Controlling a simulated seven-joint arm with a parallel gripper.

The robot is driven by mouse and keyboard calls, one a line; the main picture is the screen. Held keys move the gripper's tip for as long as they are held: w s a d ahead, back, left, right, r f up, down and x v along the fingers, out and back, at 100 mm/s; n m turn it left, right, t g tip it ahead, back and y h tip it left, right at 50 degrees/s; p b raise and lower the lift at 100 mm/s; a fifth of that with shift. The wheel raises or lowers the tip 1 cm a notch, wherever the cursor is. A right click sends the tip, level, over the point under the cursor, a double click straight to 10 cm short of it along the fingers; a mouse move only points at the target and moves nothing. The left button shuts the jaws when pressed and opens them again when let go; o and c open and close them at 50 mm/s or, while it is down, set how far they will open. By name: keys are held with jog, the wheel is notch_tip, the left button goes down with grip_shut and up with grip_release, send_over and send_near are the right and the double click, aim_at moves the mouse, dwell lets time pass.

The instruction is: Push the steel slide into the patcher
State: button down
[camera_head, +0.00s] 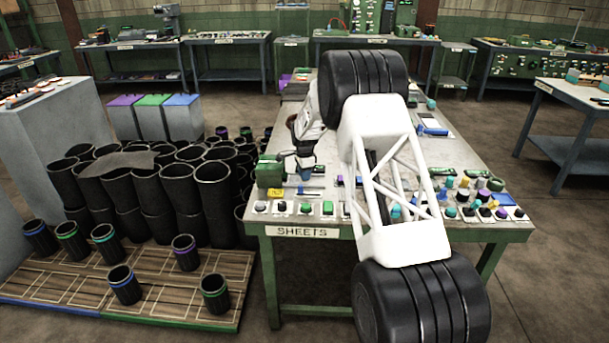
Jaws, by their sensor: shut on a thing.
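The patcher appears to be the small green machine (269,172) at the left front of the table marked SHEETS. The steel slide (312,191) appears as a thin grey strip, lying low on the tabletop just right of the green machine. My gripper (305,172) points down over the strip, to the right of the machine. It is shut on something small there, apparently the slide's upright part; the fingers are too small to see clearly. My large white and black arm links cover the middle of the table.
A row of coloured buttons (305,208) lines the table's front edge. Many small coloured parts (470,197) crowd the right front. Black sleeves (213,190) stand in a dense group to the left, with several on a wooden pallet (60,282). Bare tabletop (450,155) shows at the right.

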aim_at(296, 179)
jog(key=shift+a, duration=1.75)
jog(key=c, duration=1)
grip_release()
jog(key=shift+r, duration=0.15)
notch_tip(296, 179, up, 8)
jog(key=shift+f, duration=0.25)
